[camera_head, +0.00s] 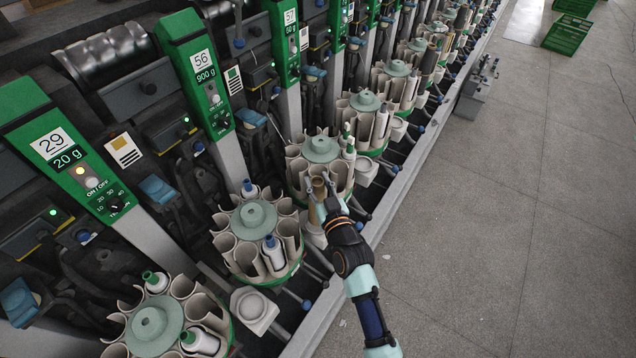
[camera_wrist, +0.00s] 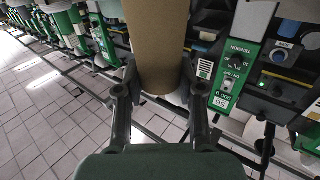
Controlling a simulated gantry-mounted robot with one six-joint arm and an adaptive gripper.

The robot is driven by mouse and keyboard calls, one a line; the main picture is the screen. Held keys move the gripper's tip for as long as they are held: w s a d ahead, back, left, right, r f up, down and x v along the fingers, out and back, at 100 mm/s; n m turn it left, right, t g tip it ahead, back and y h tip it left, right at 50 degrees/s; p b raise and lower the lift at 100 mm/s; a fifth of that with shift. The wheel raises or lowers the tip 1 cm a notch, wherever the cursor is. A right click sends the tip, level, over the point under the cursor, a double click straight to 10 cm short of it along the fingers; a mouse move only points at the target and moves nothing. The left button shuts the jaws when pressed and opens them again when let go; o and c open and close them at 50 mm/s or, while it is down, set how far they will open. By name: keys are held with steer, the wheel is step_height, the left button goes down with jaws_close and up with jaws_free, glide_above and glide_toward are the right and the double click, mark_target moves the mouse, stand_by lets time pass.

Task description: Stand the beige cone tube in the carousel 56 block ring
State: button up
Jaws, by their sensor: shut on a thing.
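My gripper (camera_head: 322,203) is shut on the beige cone tube (camera_head: 318,186). The tube is roughly upright, in front of the near side of a carousel (camera_head: 320,150); whether it touches that carousel is unclear. In the wrist view the tube (camera_wrist: 156,45) stands between the two fingers (camera_wrist: 157,88), its far end out of frame. The panel marked 56, 900 g (camera_head: 204,75) stands upper left. Its post runs down toward a carousel (camera_head: 253,215) with a round grey-green top and beige open pockets. Two pockets there hold white, blue-tipped tubes (camera_head: 273,252). The wrist view shows a green panel (camera_wrist: 235,70) upside down.
Panel 29 (camera_head: 60,150) and panel 57 (camera_head: 288,40) flank panel 56. A front carousel (camera_head: 155,328) holds green-tipped tubes. A pale rail (camera_head: 325,305) edges the machine.

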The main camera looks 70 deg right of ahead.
mark_target(320, 196)
steer(key=shift+f+b, duration=1.75)
steer(key=shift+f, duration=0.15)
steer(key=o, duration=1.1)
steer(key=v, duration=1.2)
steer(key=shift+r, duration=0.1)
